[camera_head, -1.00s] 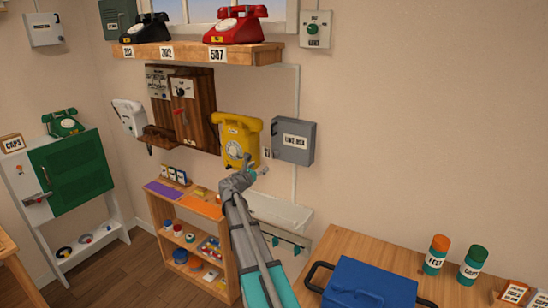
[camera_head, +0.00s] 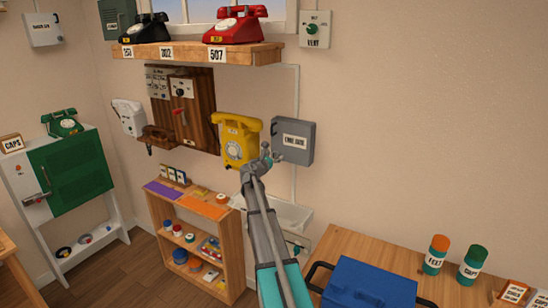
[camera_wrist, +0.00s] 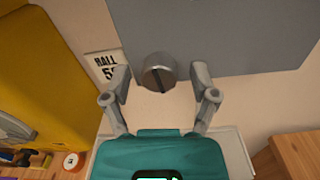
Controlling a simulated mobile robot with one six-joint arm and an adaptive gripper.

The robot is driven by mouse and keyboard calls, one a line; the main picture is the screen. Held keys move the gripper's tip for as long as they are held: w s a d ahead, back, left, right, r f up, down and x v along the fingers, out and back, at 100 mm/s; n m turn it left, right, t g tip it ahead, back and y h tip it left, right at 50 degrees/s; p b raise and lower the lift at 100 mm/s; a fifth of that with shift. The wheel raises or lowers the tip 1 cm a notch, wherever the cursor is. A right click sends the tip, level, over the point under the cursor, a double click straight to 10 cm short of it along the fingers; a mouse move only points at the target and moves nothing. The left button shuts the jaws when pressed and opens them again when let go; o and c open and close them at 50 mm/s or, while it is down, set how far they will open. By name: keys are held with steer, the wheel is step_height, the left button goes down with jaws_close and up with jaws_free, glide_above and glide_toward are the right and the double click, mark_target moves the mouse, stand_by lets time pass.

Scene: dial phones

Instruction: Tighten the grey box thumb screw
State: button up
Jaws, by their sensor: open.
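The grey box (camera_head: 296,143) labelled "LINE BOX" is fixed to the wall right of the yellow phone. In the wrist view its grey face (camera_wrist: 220,28) fills the top. The thumb screw (camera_wrist: 158,72) is a round metal knob with a dark slot, near the box's lower left edge. My gripper (camera_head: 271,154) is at the box's lower left, and in the wrist view its open fingers (camera_wrist: 160,82) stand one on each side of the knob, with gaps showing. I cannot tell how deep the fingers reach along the knob. In the head view my gripper hides the screw.
The yellow wall phone (camera_head: 237,139) is close on the left and also shows in the wrist view (camera_wrist: 45,70). A "HALL" label (camera_wrist: 105,66) is on the wall. A pale shelf (camera_head: 285,212) is below the box. A blue case (camera_head: 370,283) stands on the wooden table.

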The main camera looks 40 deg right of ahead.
jaws_close()
stand_by(0.5)
